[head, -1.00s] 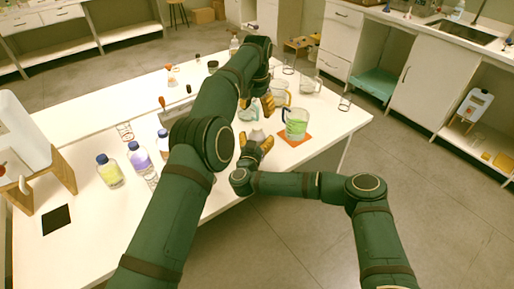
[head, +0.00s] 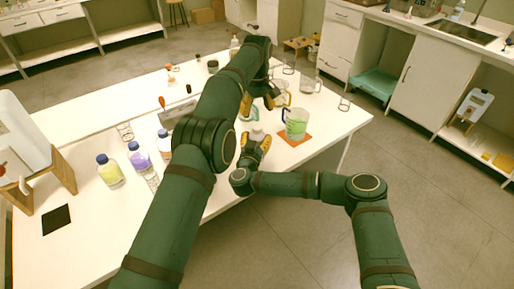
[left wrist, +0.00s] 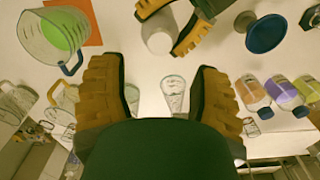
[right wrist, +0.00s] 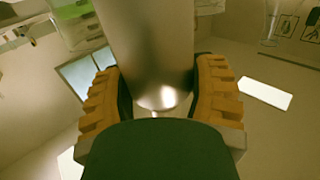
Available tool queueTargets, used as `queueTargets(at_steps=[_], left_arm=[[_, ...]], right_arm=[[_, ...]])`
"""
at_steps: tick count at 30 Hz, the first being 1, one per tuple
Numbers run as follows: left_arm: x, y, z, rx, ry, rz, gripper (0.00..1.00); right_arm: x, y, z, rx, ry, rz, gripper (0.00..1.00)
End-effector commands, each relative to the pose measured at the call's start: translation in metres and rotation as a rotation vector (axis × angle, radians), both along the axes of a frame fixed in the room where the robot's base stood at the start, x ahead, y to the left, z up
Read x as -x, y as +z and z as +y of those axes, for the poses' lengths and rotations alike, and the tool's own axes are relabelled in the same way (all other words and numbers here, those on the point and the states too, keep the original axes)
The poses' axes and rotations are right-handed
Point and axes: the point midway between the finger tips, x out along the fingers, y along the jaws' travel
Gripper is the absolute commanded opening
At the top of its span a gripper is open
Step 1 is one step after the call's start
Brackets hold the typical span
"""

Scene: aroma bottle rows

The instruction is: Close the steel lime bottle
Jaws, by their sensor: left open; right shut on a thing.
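My right gripper (head: 256,147) is shut on the steel bottle (right wrist: 150,50), a smooth silver cylinder between its fingers in the right wrist view. The bottle's pale top shows above the fingers in the head view (head: 257,133). The bottle also shows between the yellow right fingers in the left wrist view (left wrist: 158,40). My left gripper (left wrist: 160,92) is open and empty, a little beyond the bottle in the head view (head: 260,104). I cannot make out a separate cap on the bottle or in my left gripper.
A jug of green liquid (head: 296,123) stands on an orange mat (head: 307,139) just right of the grippers. Bottles with yellow (head: 110,171) and purple (head: 138,157) contents stand left of my left arm. A blue round object (left wrist: 266,34) and a small glass (left wrist: 173,93) are nearby.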

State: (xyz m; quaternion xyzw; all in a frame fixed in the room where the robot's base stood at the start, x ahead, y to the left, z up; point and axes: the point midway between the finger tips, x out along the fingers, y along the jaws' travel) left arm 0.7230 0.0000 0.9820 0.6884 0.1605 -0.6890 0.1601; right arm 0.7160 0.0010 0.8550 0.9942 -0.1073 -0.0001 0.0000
Motion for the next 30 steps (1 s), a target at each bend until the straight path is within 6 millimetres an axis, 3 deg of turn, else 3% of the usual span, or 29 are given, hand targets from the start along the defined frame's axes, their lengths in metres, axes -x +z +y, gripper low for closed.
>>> queueTargets(at_steps=[6, 20, 30], left_arm=[[0.0, 0.0, 0.0, -0.001, 0.154, -0.001, 0.63], [0.0, -0.002, 0.0, 0.0, 0.172, 0.0, 0.63], [0.0, -0.044, 0.0, -0.001, 0.172, 0.003, 0.63]], right_arm=[[0.0, 0.0, 0.0, 0.0, 0.0, 0.0, 0.0], [0.0, 0.0, 0.0, 0.0, 0.0, 0.0, 0.0], [0.0, 0.0, 0.0, 0.0, 0.0, 0.0, 0.0]])
